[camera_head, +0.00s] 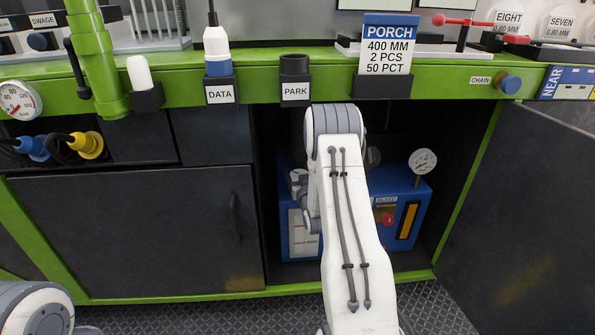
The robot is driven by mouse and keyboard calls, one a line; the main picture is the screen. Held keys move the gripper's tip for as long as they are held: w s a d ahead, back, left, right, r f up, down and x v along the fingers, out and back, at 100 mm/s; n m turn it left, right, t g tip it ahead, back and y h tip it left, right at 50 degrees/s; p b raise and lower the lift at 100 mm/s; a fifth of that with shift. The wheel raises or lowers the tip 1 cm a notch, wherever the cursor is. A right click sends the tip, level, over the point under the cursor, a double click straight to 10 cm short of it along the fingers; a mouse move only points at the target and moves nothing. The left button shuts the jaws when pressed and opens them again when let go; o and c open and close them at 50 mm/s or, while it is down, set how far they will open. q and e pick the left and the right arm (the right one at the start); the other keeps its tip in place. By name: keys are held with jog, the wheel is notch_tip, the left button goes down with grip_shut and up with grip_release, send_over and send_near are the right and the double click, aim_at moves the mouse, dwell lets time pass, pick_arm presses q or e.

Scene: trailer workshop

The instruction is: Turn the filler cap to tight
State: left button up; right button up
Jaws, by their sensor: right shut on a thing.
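A blue unit (408,195) stands inside the open cabinet under the green bench. My right arm reaches in from the bottom and covers the middle of the unit. My right gripper (298,182) is at the unit's upper left, partly hidden by my own arm, and it is shut. The filler cap is hidden at the gripper, so its turn position cannot be told. A dark round part (373,157) shows just right of the arm. My left gripper is out of view; only a piece of my left arm shows at the bottom left.
A pressure gauge (423,161) and a red knob (386,219) are on the unit's right side. The green bench edge (270,88) runs above the opening. An open dark door (520,210) bounds it on the right, a closed door (140,230) on the left.

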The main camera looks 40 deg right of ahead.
jog(key=shift+m+h, duration=0.3)
jog(key=shift+h, duration=0.1)
jog(key=m+g+h, duration=0.2)
jog(key=h, duration=0.1)
jog(key=shift+s+d, duration=0.15)
jog(key=shift+d, duration=0.1)
jog(key=shift+s+d+f+m+g+h, duration=0.1)
jog(key=shift+s+d+m+g+h, duration=0.1)
jog(key=shift+m+g+h, duration=0.7)
jog(key=shift+s+d+m+g+h, duration=0.15)
jog(key=shift+m+g+h, duration=0.65)
jog(key=shift+g+h, duration=0.15)
jog(key=o, duration=1.3)
jog(key=p+v, duration=0.3)
jog(key=v, duration=0.7)
jog(key=shift+s+a, duration=0.15)
jog(key=shift+a, duration=0.1)
